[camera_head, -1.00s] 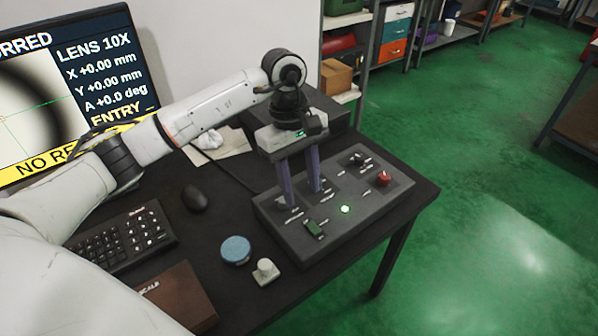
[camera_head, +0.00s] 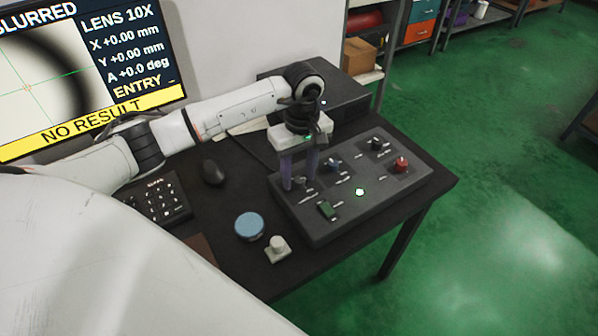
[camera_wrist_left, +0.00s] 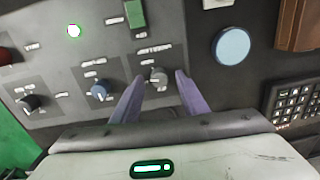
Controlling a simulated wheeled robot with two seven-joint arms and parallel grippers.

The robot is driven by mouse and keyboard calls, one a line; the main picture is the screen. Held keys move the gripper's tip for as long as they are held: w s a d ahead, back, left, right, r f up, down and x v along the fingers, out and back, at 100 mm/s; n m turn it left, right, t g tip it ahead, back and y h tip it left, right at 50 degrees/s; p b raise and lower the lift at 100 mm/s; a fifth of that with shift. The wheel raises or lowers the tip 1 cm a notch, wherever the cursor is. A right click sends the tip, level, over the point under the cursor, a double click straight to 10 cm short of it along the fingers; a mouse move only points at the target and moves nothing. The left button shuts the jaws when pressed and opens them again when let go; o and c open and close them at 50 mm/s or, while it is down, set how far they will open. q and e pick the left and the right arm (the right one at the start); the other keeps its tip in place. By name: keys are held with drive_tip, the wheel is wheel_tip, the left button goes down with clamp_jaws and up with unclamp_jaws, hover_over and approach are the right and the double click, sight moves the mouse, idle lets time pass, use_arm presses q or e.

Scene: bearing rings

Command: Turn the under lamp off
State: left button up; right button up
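The dark grey control panel (camera_head: 345,218) lies on the table. It carries a grey knob (camera_wrist_left: 158,77), a blue knob (camera_head: 333,164), a black knob (camera_head: 376,144), a red button (camera_head: 401,165), a green rocker switch (camera_head: 327,209) and a lit green light (camera_head: 360,191). The blue knob also shows in the left wrist view (camera_wrist_left: 100,91). The printed labels are too small to read surely. My left gripper (camera_head: 299,183) is open, pointing down at the panel. In the left wrist view its fingertips (camera_wrist_left: 160,77) stand on either side of the grey knob, with gaps visible. My right gripper is not in view.
A monitor (camera_head: 150,98) reading "NO RESULT" stands at the back left.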

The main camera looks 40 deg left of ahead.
use_arm(q)
clamp_jaws()
drive_tip(key=shift+n, duration=0.4)
drive_tip(key=n+b, duration=0.1)
drive_tip(key=n, duration=0.1)
drive_tip(key=shift+n, duration=0.4)
drive_tip(key=n, duration=0.4)
drive_tip(key=shift+a+n, duration=0.1)
drive_tip(key=shift+n, duration=0.2)
drive_tip(key=n, duration=0.6)
drive_tip(key=shift+s, duration=0.15)
drive_tip(key=n, duration=0.6)
drive_tip(key=shift+h, duration=0.3)
drive_tip(key=shift+n, duration=0.4)
